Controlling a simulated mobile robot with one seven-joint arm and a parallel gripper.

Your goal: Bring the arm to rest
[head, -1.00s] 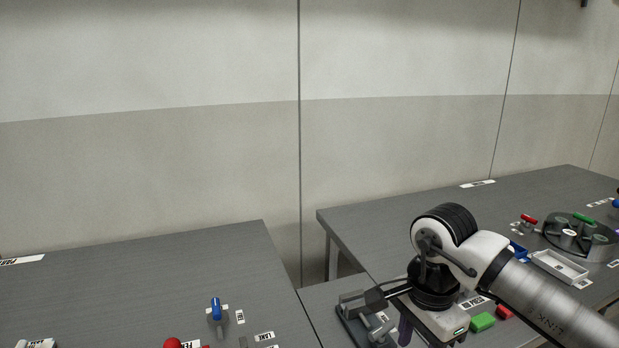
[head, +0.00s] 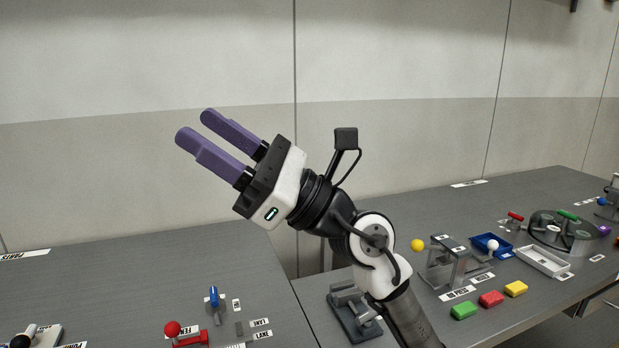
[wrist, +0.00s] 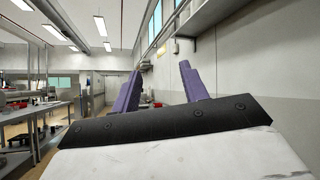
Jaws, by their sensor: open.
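My gripper (head: 205,132) is raised well above the tables in the head view, with its two purple fingers pointing up and to the left. The fingers stand apart with nothing between them. My arm rises from the lower right and bends at the black and white wrist. In the wrist view my gripper (wrist: 160,85) also shows open and empty, with the room beyond it.
The left table (head: 120,270) bears a red-knobbed lever (head: 173,329) and a blue-handled fixture (head: 215,300). The right table (head: 440,205) holds a press stand (head: 455,262), colored blocks (head: 491,299), a white tray (head: 543,260) and a round dark fixture (head: 560,230). A wall stands behind.

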